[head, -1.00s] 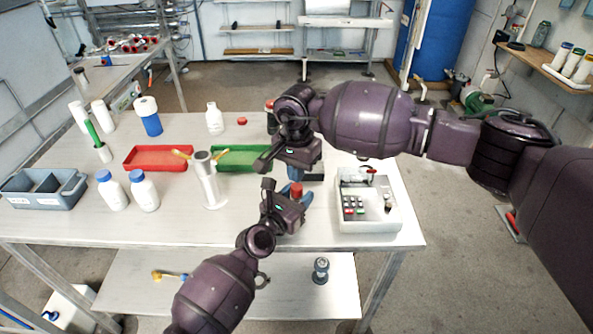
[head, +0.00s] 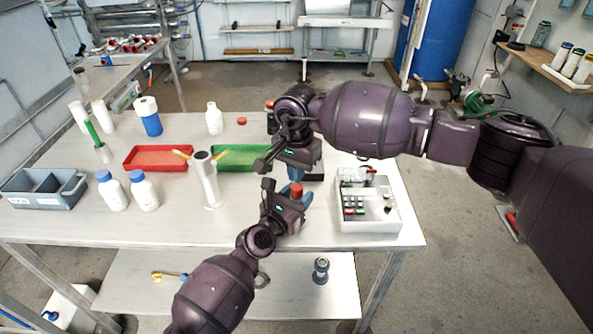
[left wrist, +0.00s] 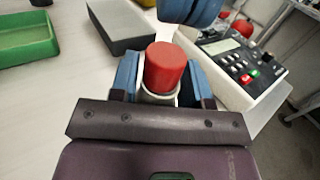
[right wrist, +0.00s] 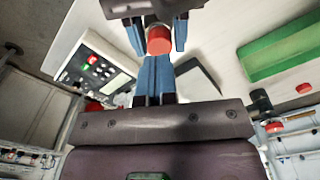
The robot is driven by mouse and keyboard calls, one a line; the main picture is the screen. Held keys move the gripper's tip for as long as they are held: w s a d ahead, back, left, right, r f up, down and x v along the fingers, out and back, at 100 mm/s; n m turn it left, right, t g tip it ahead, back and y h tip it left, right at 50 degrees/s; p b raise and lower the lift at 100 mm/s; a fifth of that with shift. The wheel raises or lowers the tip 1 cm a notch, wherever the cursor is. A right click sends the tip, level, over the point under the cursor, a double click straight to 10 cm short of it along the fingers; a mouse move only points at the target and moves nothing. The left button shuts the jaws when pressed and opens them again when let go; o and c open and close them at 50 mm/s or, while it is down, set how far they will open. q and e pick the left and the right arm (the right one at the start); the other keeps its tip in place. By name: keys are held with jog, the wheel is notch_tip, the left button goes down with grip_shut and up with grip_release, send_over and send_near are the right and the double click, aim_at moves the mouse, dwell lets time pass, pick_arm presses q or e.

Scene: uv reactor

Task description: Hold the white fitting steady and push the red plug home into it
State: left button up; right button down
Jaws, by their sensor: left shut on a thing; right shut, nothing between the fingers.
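My left gripper (left wrist: 160,84) is shut on the white fitting (left wrist: 158,98), with one blue finger on each side. The red plug (left wrist: 165,66) stands upright at the mouth of the fitting, much of its red body showing above the rim. The plug also shows in the head view (head: 297,189) and in the right wrist view (right wrist: 159,40). My right gripper (right wrist: 153,60) is shut and empty, its blue fingertips close to the plug's top. I cannot tell whether they touch it. Its fingers also show at the top of the left wrist view.
A grey instrument box with keys (head: 367,212) stands right of the grippers. A green tray (head: 240,160) and a red tray (head: 158,159) lie to the left. A white cylinder (head: 209,184) and two blue-capped bottles (head: 144,192) stand nearer. The table's front edge is close.

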aim_at(297, 186)
jog(key=shift+f, duration=1.15)
dwell(0.5)
jog(key=shift+r, duration=0.2)
jog(key=shift+r, duration=3.35)
pick_arm(q)
jog(key=o, duration=1)
